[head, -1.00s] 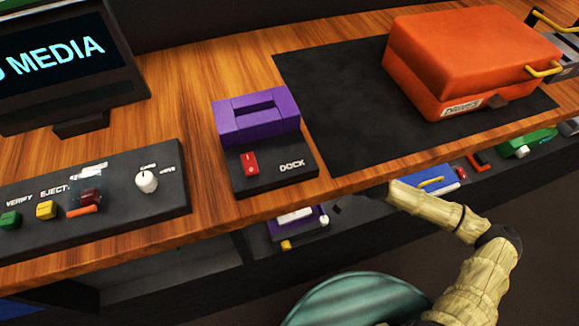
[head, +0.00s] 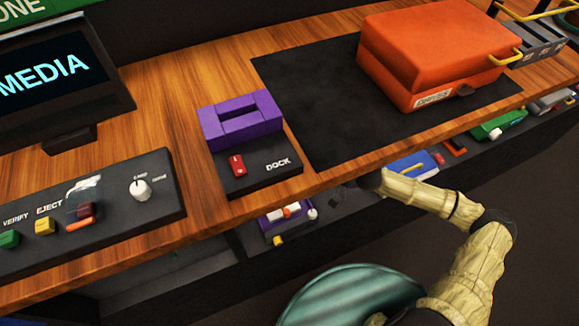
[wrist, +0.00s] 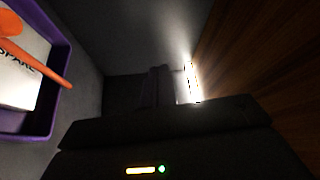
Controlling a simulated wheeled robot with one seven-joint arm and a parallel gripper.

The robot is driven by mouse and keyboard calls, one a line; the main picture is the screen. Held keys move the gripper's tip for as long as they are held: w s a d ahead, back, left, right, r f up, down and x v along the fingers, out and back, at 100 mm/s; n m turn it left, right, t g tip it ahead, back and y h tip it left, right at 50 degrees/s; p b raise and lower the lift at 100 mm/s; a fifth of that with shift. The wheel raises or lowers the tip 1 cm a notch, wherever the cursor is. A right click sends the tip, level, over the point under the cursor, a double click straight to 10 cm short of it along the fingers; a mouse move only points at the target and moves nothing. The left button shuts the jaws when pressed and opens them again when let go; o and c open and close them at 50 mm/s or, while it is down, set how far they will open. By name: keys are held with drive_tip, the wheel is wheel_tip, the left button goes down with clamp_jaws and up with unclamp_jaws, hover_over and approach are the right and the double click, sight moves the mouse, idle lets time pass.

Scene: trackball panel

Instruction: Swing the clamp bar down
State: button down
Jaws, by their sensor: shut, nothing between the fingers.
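An orange bar (wrist: 40,62) with a rounded end slants across a white piece marked "SPARE" (wrist: 15,88) in a purple tray (wrist: 58,105), at the left of the wrist view. It may be the clamp bar; I cannot tell for sure. A small purple tray (head: 274,229) with a white and orange part shows below the desk edge in the head view, likely the same one. My gripper (wrist: 160,86) is shut and empty, to the right of the tray in the wrist view. In the head view my arm's end reaches under the desk edge, where the fingers are too dark to make out.
The wooden desk's front edge (head: 330,184) overhangs the lower shelf. On top are a purple dock (head: 240,120), a button panel (head: 110,222), a dark mat (head: 310,110) and an orange case (head: 430,55). A blue item (head: 410,165) lies near my arm below.

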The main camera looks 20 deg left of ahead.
drive_tip(key=w+d+f+b, duration=0.1)
drive_tip(key=w+d+f, duration=0.4)
drive_tip(key=d, duration=0.1)
drive_tip(key=shift+w+d, duration=0.35)
drive_tip(key=shift+w, duration=0.1)
